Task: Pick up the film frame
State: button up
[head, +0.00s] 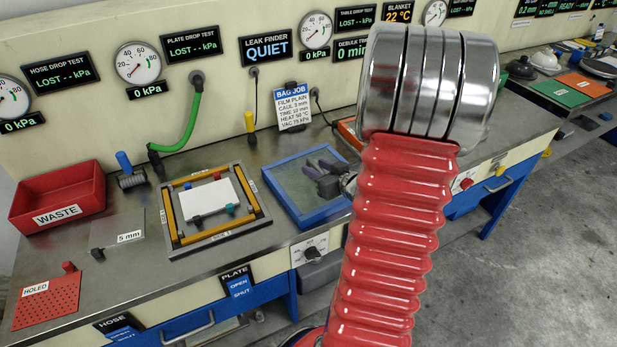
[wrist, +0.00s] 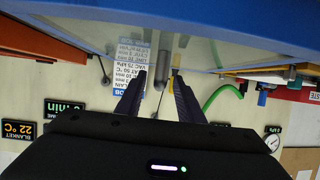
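The film frame (head: 325,217) is a blue rectangular frame around a clear grey sheet, lying on the bench in the middle of the head view. A broad blue bar, apparently its edge, fills the top of the wrist view (wrist: 200,14). The fingers also show apart in the wrist view (wrist: 158,75). I cannot tell how high they are above the sheet. My red arm hides the bench just right of the frame.
Left of it lies a yellow-edged plate (head: 182,236) with a white sheet and small coloured blocks. A red waste bin (head: 58,197), a 5 mm plate (head: 117,234) and a red holed plate (head: 45,300) are further left. A job card (head: 292,107) stands behind. A green hose (head: 188,125) hangs at the wall.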

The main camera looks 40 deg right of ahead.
jog(key=shift+w+d+f, duration=0.25)
jog(key=shift+w, duration=0.3)
jog(key=shift+c, duration=0.6)
grip_shut()
dwell(0.8)
